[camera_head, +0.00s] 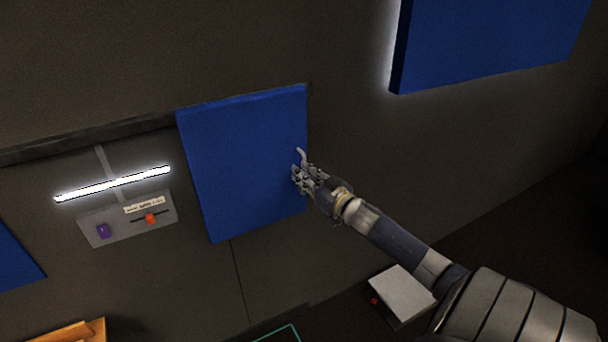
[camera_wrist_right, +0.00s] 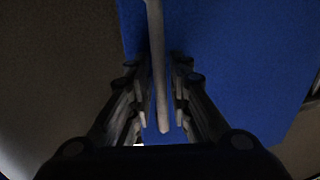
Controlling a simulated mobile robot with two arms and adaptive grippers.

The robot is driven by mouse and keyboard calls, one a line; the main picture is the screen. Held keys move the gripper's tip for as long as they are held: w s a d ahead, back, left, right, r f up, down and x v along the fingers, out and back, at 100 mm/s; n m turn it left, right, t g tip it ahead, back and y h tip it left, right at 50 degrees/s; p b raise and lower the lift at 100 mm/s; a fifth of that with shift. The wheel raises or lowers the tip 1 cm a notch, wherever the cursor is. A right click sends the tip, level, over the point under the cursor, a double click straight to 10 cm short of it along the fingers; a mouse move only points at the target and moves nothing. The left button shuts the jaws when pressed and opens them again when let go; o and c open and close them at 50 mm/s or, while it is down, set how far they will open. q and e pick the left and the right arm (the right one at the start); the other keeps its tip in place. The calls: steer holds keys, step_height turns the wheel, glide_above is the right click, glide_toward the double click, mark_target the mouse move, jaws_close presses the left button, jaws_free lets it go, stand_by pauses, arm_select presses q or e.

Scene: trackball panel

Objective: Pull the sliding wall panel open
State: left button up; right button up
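The blue square wall panel (camera_head: 245,160) hangs on the dark wall in the middle of the head view. It also fills much of the right wrist view (camera_wrist_right: 240,60). A thin pale handle (camera_head: 302,155) stands at the panel's right edge. In the right wrist view the handle (camera_wrist_right: 157,40) runs down between the fingers. My right gripper (camera_head: 299,174) is at that edge, its fingers drawn in close on both sides of the handle; it appears shut on it. The exact contact is dark and partly hidden. My left gripper is not in view.
A dark rail (camera_head: 90,143) runs along the wall left of the panel. Below it are a bright light bar (camera_head: 112,184) and a grey control plate (camera_head: 125,220) with purple and orange controls. Another blue panel (camera_head: 490,40) is at upper right. A white box (camera_head: 402,292) sits below my right arm.

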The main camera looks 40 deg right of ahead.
steer(key=shift+s, duration=0.1)
steer(key=s+a, duration=0.1)
steer(key=s, duration=1)
steer(key=shift+s, duration=0.4)
